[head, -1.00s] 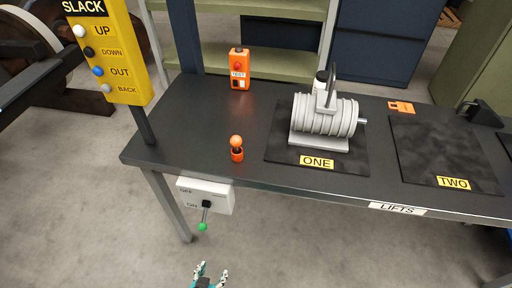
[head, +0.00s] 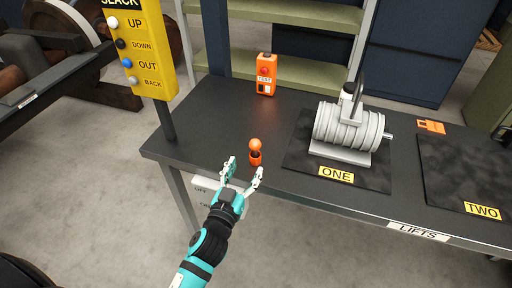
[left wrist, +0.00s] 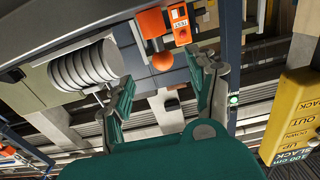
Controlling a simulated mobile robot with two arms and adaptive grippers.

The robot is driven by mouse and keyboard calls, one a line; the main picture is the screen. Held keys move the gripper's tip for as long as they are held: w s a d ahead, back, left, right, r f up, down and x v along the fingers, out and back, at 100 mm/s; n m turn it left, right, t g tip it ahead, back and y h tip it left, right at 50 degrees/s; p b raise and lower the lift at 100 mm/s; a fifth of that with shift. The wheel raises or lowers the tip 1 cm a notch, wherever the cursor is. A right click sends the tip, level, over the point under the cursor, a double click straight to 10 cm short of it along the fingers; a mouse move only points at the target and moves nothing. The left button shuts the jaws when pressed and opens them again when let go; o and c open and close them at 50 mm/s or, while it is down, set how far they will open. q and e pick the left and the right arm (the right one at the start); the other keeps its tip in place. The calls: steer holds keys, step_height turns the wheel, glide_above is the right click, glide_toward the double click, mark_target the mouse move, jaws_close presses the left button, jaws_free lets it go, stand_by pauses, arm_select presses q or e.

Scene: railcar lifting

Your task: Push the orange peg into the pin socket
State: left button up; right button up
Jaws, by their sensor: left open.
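The orange peg (head: 255,145) has a round orange head and stands upright near the table's front left edge. Its lower end is in a small orange pin socket (head: 255,160), with a dark strip showing between head and socket. My left gripper (head: 244,171) is open and empty, just in front of the peg at the table edge, fingers pointing at it. In the left wrist view the peg's ball head (left wrist: 163,61) shows just beyond and between the open fingers (left wrist: 164,76), with the socket (left wrist: 152,22) above it. My right gripper is not in view.
A white winch drum (head: 350,130) stands on the pad marked ONE. An orange control box (head: 266,75) stands behind the peg. A yellow button panel (head: 140,50) on a post is at the left. A white switch box (head: 203,190) under the table edge is partly hidden by my gripper.

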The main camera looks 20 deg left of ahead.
mark_target(254, 151)
arm_select(q)
steer(key=w, duration=0.4)
steer(key=shift+w+d, duration=0.1)
steer(key=shift+w, duration=0.05)
steer(key=w, duration=0.1)
steer(key=w+b, duration=0.1)
steer(key=w, duration=0.1)
steer(key=w+f, duration=0.1)
steer(key=w, duration=0.1)
steer(key=shift+w, duration=0.15)
steer(key=shift+r, duration=0.1)
jaws_close()
